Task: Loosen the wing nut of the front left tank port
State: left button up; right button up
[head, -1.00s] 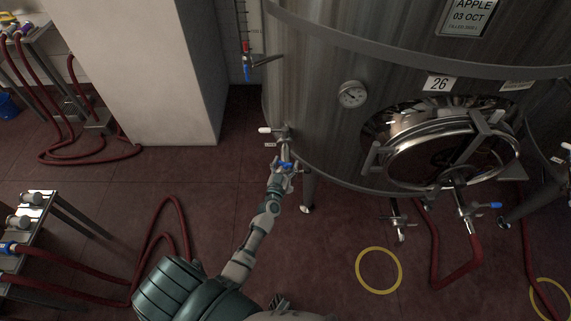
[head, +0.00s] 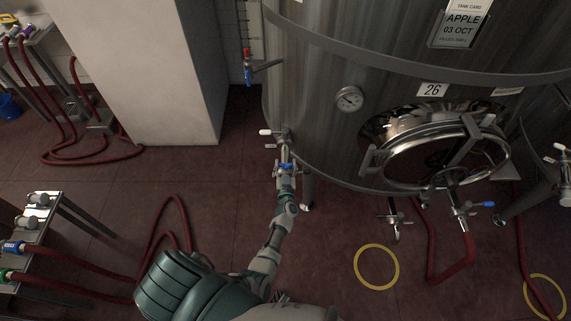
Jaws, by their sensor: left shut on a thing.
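The steel tank (head: 310,90) numbered 26 fills the upper right of the head view. Its front left port (head: 284,136) sticks out low on the left side, with a white-ended handle on top and a small tag beside it. My left gripper (head: 286,168) is at the outer end of this port, shut on a small blue part (head: 286,167), which I take to be the wing nut. The fingers hide most of it, and its thread cannot be seen. My right gripper is not in view.
A round manway door (head: 440,155) and a lower valve with a red hose (head: 440,240) are to the right. A tank leg (head: 307,190) stands close to my gripper. A steel bench (head: 40,225) with hoses is at left. The floor between is mostly clear.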

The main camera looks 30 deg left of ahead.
pick_arm(q)
jog(key=o, duration=1.2)
jog(key=shift+d, duration=0.1)
jog(key=v, duration=1.2)
jog(key=shift+f, duration=0.15)
